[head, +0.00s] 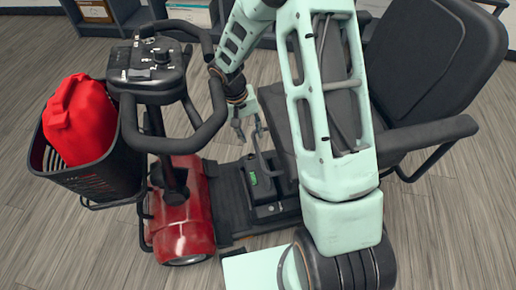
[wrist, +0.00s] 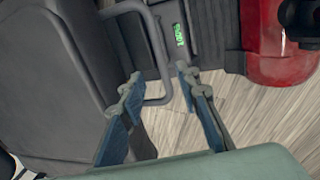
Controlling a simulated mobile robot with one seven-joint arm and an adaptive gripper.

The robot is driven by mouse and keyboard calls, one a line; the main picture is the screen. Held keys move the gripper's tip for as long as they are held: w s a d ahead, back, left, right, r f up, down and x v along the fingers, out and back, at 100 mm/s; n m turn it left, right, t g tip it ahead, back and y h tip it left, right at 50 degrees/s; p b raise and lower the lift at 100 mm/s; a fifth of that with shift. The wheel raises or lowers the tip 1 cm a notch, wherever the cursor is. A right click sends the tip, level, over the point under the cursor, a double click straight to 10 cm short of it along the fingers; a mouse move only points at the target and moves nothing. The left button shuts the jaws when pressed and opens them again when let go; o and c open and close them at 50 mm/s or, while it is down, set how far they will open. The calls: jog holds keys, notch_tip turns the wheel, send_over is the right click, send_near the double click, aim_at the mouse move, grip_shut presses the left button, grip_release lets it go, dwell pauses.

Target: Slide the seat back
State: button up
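The scooter's dark grey seat (head: 425,60) stands at the right in the head view, and my arm covers much of its cushion. In the wrist view the seat (wrist: 50,85) fills the left side. A thin grey looped bar (wrist: 158,50) sticks out beside the seat; in the head view it shows as a small bar (head: 262,152) above the footboard. My gripper (head: 248,126) is open, with its fingers apart and nothing held. In the wrist view, the bar's outer end appears between the gripper's fingertips (wrist: 160,76). I cannot tell whether they touch.
The tiller with black handlebars (head: 165,75) and the red front body (head: 183,215) stand left of my gripper. A black basket (head: 100,180) holds a red can (head: 78,115). A battery box with a green display (head: 254,180) sits on the footboard. An armrest (head: 430,135) juts out right.

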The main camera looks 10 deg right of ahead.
aim_at(258, 152)
jog(key=f+b, duration=0.1)
jog(key=f, duration=0.2)
jog(key=d+f+b, duration=0.1)
jog(key=f, duration=0.2)
jog(key=d+f+b, duration=0.1)
jog(key=f, duration=0.3)
jog(key=shift+c, duration=0.2)
grip_shut()
